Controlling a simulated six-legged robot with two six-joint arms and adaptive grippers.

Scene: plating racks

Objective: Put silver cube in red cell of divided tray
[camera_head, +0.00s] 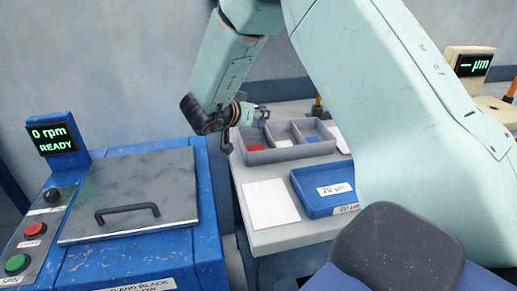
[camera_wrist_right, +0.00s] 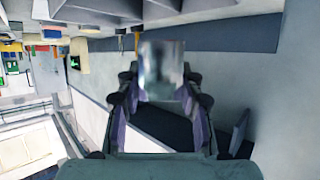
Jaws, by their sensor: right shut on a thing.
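The silver cube (camera_wrist_right: 161,70) is held between the fingertips of my right gripper (camera_wrist_right: 162,88) in the right wrist view. In the head view my right gripper (camera_head: 257,113) is above the back left part of the grey divided tray (camera_head: 290,154); the cube cannot be made out clearly there. The tray has three cells in a row: the red cell (camera_head: 255,147) at left, a white one (camera_head: 284,143) in the middle and a blue one (camera_head: 312,139) at right. My right arm covers part of the scene behind. My left gripper is not in view.
A blue tray (camera_head: 318,207) labelled 20 µm and a white sheet (camera_head: 270,204) lie in front of the divided tray. A blue machine with a handled grey lid (camera_head: 135,190) stands at left. A gauge with a green display (camera_head: 473,65) stands at back right.

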